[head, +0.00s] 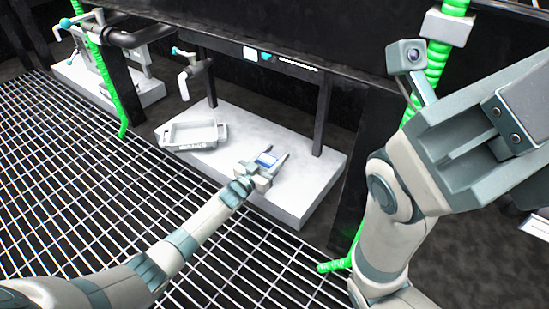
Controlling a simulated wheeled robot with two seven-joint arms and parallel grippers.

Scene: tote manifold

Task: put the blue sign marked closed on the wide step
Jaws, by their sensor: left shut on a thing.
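My left gripper (270,163) reaches over the white wide step (309,207) and is shut on a small blue sign (267,159). The sign is between the fingers, partly covered by them, and its marking is too small to read. It is low over the step's surface; I cannot tell whether it touches. My right arm's end (480,130) is large and close at the right; its fingertips do not show clearly.
A grey-white tray (197,133) sits on the step left of my left gripper, under a tap (190,75). Dark posts stand at the step's back. A green hose (110,80) hangs at the left, another by my right arm. Grating (70,180) covers the floor in front.

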